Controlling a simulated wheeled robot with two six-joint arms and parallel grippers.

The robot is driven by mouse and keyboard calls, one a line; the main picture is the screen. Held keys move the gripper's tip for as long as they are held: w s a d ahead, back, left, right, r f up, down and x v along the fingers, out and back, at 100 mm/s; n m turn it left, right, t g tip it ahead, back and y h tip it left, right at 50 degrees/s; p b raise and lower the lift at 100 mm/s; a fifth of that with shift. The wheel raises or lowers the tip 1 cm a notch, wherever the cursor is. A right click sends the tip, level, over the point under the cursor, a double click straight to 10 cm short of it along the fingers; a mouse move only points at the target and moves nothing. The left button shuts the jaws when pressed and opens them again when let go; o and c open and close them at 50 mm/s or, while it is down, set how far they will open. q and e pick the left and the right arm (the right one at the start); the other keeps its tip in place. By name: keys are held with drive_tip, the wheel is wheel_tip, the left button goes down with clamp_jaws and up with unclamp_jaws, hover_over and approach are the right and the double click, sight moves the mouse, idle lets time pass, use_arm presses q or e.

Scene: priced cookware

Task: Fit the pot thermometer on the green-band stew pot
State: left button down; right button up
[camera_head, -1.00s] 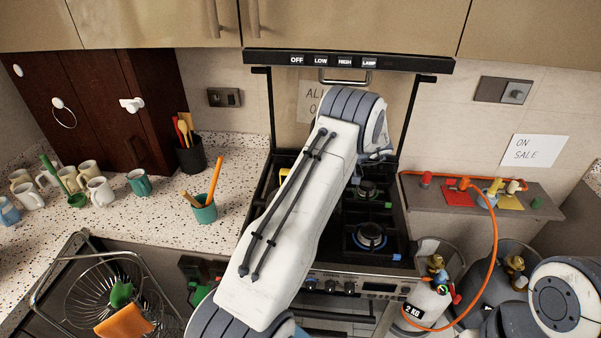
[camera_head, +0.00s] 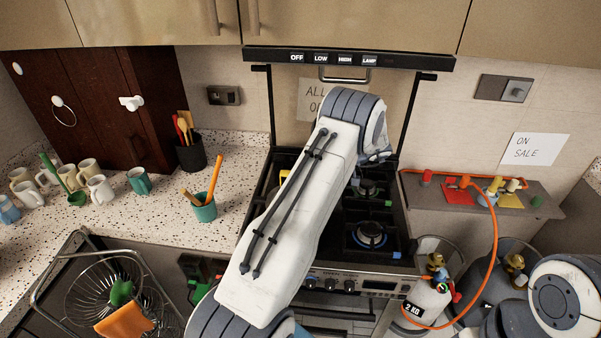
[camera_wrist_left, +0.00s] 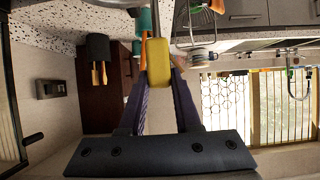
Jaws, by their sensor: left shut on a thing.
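My left gripper (camera_wrist_left: 159,82) is shut on a yellow block-like thing (camera_wrist_left: 158,62) in the left wrist view. It may be the pot thermometer; its far side is hidden. In the head view my left arm reaches over the stove (camera_head: 370,250) and hides that gripper. A small yellow patch (camera_head: 284,174) shows at the arm's left edge. I cannot make out the green-band stew pot in either view; the arm covers much of the hob. Part of my right arm shows at the lower right, but its gripper is out of view.
A lit burner (camera_head: 370,235) is bare at the hob's front right. A teal utensil cup (camera_head: 204,208) and several mugs (camera_head: 99,189) stand on the left counter (camera_head: 170,215). A wire rack (camera_head: 88,270) is at lower left. Gas cylinders (camera_head: 428,298) and an orange hose (camera_head: 495,255) are right.

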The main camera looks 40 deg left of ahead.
use_arm(q)
drive_tip(key=shift+f+b, duration=0.4)
drive_tip(key=shift+f, duration=0.55)
idle(1.0)
drive_tip(key=shift+f+b, duration=0.75)
drive_tip(key=shift+f, duration=0.95)
drive_tip(key=shift+f, duration=0.15)
idle(0.4)
